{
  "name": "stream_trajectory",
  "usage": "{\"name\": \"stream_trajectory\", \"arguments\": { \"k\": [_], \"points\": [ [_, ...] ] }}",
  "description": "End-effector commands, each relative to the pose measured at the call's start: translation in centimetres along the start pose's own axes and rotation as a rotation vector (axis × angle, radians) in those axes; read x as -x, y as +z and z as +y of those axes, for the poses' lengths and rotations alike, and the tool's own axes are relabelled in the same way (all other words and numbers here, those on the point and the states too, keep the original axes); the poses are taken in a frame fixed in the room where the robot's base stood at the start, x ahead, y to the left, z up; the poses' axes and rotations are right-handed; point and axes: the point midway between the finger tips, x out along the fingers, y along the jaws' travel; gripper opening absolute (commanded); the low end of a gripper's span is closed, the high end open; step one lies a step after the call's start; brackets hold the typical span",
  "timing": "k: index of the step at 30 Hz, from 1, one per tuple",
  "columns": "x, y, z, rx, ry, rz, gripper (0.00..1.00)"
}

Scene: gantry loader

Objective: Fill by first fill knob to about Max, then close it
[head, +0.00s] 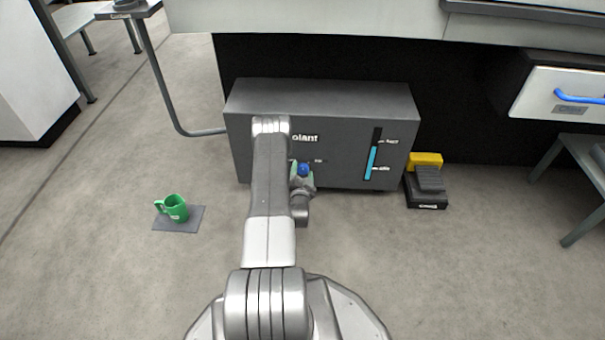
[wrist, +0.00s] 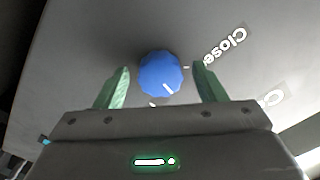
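The blue fill knob (head: 303,169) is on the front of the grey coolant box (head: 240,150). In the wrist view the knob (wrist: 161,73) sits between the two green fingers of my gripper (wrist: 160,88), with a gap on each side. My gripper is open. The knob has a white pointer line toward its lower right. Labels reading "Close" lie to its right, partly cut off. The level gauge (head: 373,155) shows cyan fluid up to a bit above halfway, between the lower mark and the upper mark, whose small lettering is hard to read.
A green mug (head: 173,207) stands on a grey mat on the floor at left. A yellow block (head: 426,160) and a black pedal-like item (head: 428,188) are right of the box. A bent grey pole (head: 160,75) stands at left. The floor between is clear.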

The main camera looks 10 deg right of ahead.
Motion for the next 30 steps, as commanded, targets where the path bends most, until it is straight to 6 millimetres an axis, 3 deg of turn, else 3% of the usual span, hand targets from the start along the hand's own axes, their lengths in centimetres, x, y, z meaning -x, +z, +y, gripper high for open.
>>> {"name": "stream_trajectory", "arguments": {
  "k": [1,6,7,20,30],
  "points": [
    [0.01,0.0,0.0,0.0,0.0,0.0,0.55],
    [0.03,0.01,0.01,0.0,0.0,0.0,0.21],
    [0.03,0.01,0.01,0.0,0.0,0.0,0.2],
    [0.06,0.03,0.04,0.093,0.001,-0.001,0.2],
    [0.08,0.04,0.07,0.373,0.001,-0.001,0.2]
  ]
}}
